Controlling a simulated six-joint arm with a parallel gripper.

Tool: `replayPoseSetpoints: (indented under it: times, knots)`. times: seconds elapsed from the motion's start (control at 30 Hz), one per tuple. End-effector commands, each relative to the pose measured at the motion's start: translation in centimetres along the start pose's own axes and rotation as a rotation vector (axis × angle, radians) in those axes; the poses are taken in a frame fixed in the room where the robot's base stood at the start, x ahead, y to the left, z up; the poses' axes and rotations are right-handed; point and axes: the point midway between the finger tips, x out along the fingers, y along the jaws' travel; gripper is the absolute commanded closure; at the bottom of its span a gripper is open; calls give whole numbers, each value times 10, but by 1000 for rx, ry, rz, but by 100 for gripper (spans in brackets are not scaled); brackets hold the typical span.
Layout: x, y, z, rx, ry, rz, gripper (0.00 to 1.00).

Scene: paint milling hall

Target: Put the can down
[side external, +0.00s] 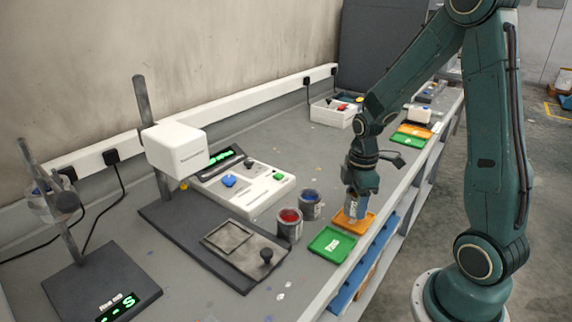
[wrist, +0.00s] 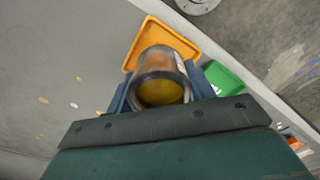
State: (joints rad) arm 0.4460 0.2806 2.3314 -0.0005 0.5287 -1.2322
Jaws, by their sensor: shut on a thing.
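My gripper (side external: 357,192) is shut on a grey metal can (side external: 353,207) with a pale label. In the wrist view, the can (wrist: 160,80) sits between my two blue-grey fingers (wrist: 160,92), and yellow paint shows inside its open top. The can is upright at the orange tray (side external: 366,222), over or on it; I cannot tell whether its base touches. The orange tray (wrist: 188,40) also shows behind the can in the wrist view. Much of the can's side is hidden by my fingers.
A green tray (side external: 332,246) lies beside the orange one. A red-paint can (side external: 289,226) and a blue-paint can (side external: 311,206) stand just left. A dark stand with a white head (side external: 178,150) and a white control panel (side external: 250,192) stand further left. The bench edge is close on the right.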

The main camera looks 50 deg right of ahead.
Motion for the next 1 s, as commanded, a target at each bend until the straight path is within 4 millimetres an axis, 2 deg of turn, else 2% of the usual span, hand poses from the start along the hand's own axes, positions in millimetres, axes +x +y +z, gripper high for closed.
replayPoseSetpoints:
  times: [0.27, 0.73, 0.77, 0.8, 1.0]
  knots:
    - [24, -1, 0, 0, -1, -3, 73]
    - [28, 0, 0, 0, 0, -1, 73]
    - [28, 0, 0, 0, 0, -1, 45]
    - [28, 0, 0, 0, 0, -1, 38]
    - [28, 0, 0, 0, 0, -1, 38]
